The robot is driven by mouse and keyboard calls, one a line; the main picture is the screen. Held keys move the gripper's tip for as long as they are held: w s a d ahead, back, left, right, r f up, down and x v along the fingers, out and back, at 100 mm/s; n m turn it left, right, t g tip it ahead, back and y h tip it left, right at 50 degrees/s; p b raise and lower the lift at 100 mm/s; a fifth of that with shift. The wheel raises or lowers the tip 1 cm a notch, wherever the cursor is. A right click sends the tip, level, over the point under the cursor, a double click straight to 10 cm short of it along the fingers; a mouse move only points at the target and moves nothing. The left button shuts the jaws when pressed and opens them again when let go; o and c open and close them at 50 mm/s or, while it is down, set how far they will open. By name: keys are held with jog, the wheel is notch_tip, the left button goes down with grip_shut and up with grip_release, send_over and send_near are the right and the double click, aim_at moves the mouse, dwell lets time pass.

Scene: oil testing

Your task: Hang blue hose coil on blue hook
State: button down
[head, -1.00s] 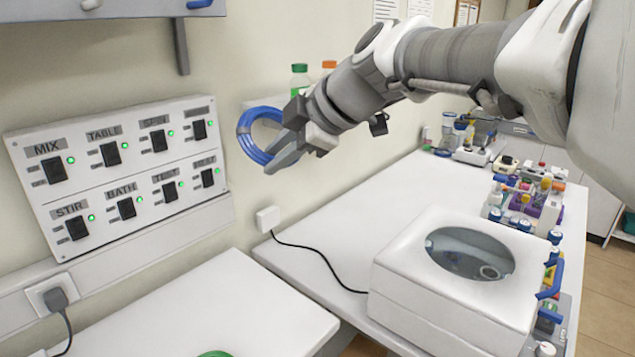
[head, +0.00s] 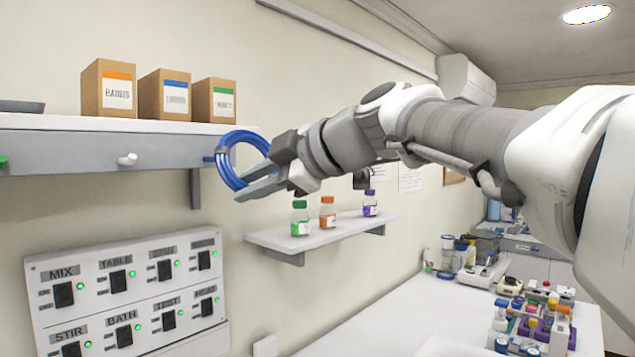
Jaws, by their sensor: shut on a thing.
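My gripper (head: 256,181) is shut on the blue hose coil (head: 226,172) and holds it by its right side. The coil is a ring of several blue loops, roughly upright, with its upper part in front of the right end of the grey rail. The blue hook (head: 209,158) shows as a small blue piece on that rail, right at the coil's left edge, and is partly hidden by it. I cannot tell whether the coil touches the hook or is in front of it.
The grey rail (head: 70,150) under the upper shelf also has a white hook (head: 127,159) and a green hook (head: 3,161). Three cardboard boxes stand on the shelf. A lower shelf (head: 275,237) with three bottles is below my gripper. A switch panel (head: 45,270) is at lower left.

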jog(key=w+r+p+x, duration=0.1)
jog(key=p+x, duration=0.2)
jog(key=x, duration=0.5)
jog(key=shift+p, duration=0.4)
dwell(0.4)
jog(key=shift+w+a, duration=0.1)
jog(key=shift+a, duration=0.05)
dwell(0.6)
jog(key=c, duration=0.6)
grip_release()
